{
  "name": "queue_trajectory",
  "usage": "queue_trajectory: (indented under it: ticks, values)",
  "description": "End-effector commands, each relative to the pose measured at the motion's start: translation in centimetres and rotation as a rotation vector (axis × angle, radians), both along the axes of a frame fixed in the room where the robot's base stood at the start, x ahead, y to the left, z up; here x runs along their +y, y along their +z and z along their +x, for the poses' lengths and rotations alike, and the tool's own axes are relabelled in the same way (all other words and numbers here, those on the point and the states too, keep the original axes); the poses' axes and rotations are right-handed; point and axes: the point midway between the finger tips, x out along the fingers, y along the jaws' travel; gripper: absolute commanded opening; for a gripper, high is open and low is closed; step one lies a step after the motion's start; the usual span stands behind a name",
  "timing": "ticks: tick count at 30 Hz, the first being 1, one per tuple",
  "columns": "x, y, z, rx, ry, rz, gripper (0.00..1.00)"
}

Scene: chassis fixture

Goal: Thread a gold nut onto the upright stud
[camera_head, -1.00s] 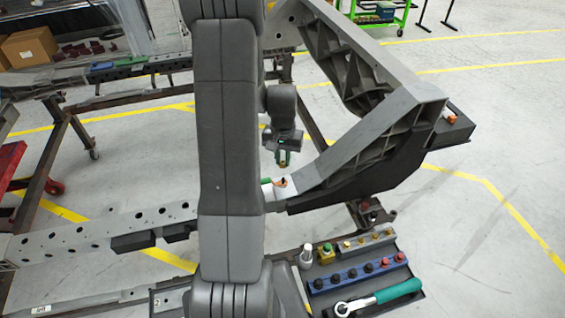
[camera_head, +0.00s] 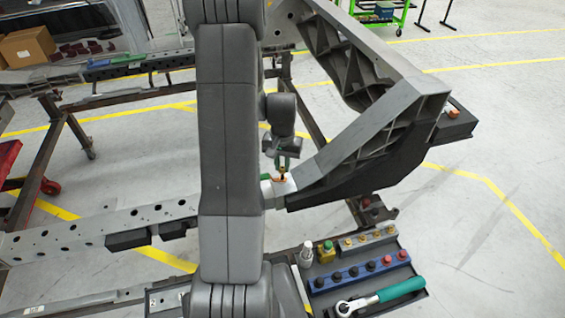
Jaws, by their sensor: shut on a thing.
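My gripper (camera_head: 283,164) points down just above the orange-based stud (camera_head: 281,179) on the white pad beside the grey bracket. It is shut on a gold nut, which is too small and dark to make out clearly between the fingertips. The fingertips are in line with the stud and at or very near its top. I cannot tell whether the nut touches the stud. Several spare gold nuts (camera_head: 362,240) stand in a grey strip in the tray at the lower right.
The large grey bracket (camera_head: 375,125) rises close to the right of my gripper. A frame rail (camera_head: 120,220) runs to the left. The tray also holds a blue socket rail (camera_head: 350,276), a green-handled ratchet (camera_head: 395,292) and a yellow-green item (camera_head: 327,252).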

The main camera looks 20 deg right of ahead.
Motion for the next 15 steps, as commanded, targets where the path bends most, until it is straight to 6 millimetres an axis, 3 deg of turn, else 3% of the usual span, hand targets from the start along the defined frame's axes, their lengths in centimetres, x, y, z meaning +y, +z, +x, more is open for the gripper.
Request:
queue_trajectory:
  ticks: [15]
  values:
    - [0.03, -0.85, -0.04, 0.0, 0.0, 0.0, 0.0]
